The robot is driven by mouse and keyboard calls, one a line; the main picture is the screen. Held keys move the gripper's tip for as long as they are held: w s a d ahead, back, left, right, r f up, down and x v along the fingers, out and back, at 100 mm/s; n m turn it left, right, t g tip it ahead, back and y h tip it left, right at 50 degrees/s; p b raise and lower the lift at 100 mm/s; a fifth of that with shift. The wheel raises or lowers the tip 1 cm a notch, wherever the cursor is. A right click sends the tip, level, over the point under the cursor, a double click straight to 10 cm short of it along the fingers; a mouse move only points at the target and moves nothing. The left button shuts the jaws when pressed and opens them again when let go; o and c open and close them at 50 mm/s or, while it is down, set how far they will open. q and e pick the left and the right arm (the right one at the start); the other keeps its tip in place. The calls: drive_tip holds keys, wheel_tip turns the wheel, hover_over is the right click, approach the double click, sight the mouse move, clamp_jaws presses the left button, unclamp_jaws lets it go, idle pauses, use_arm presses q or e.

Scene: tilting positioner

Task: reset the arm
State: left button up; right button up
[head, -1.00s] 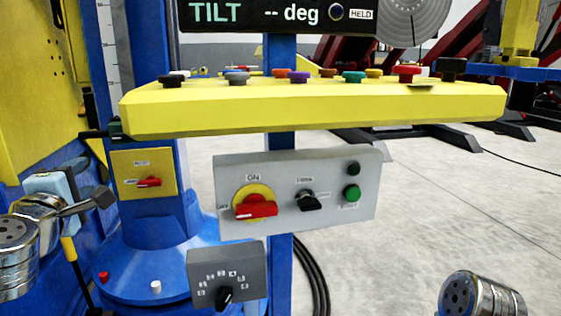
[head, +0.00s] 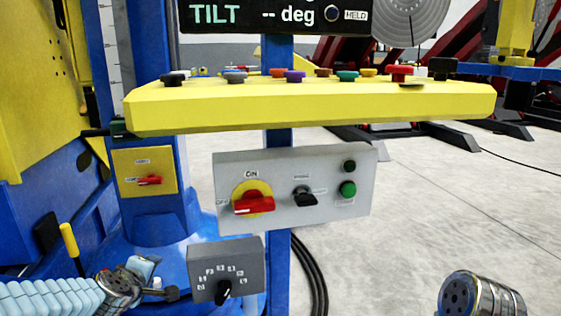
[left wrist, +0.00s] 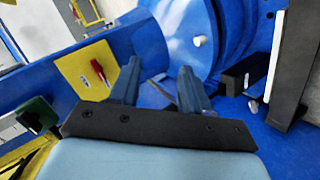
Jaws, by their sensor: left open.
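My left gripper (head: 170,293) is low at the left in the head view, left of the dark grey dial box (head: 240,268). In the left wrist view its two fingers (left wrist: 158,75) stand apart with nothing between them. A yellow plate with a red switch (head: 149,181) is on the blue column above it; the red switch also shows in the left wrist view (left wrist: 98,70). A grey panel (head: 278,210) carries a red rotary switch (head: 253,204) on a yellow disc, a black selector (head: 305,196) and a green button (head: 348,189).
A yellow console (head: 310,107) with several coloured buttons juts out above the panel. The display (head: 275,15) reads TILT -- deg, HELD. A yellow-handled lever (head: 69,240) stands left of the column. Open floor (head: 450,210) lies to the right.

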use_arm(q)
drive_tip(key=s+d+f+m+g+h, duration=0.1)
drive_tip(key=s+d+f+m+g, duration=0.15)
drive_tip(key=f, duration=0.65)
drive_tip(key=s+d+f+m+g+h, duration=0.1)
drive_tip(key=s+d+f+m+g, duration=0.2)
drive_tip(key=f, duration=0.7)
drive_tip(key=s+d+f+m+g+h, duration=0.1)
drive_tip(key=s+d+f, duration=0.25)
drive_tip(key=f, duration=0.55)
drive_tip(key=s+d+f+m+g+h, duration=0.1)
drive_tip(key=s+d+f+m+g, duration=0.2)
drive_tip(key=s+f, duration=0.45)
drive_tip(key=s+d+f+m+g+h, duration=0.1)
drive_tip(key=s+d+f+m+g, duration=0.25)
drive_tip(key=s, duration=0.75)
drive_tip(key=w+d+r+t+p, duration=0.1)
drive_tip(key=w+d+r+p, duration=0.2)
drive_tip(key=r+p, duration=0.4)
drive_tip(key=shift+w+d+r+t, duration=0.2)
drive_tip(key=shift+w+r+t, duration=0.1)
drive_tip(key=shift+r, duration=0.3)
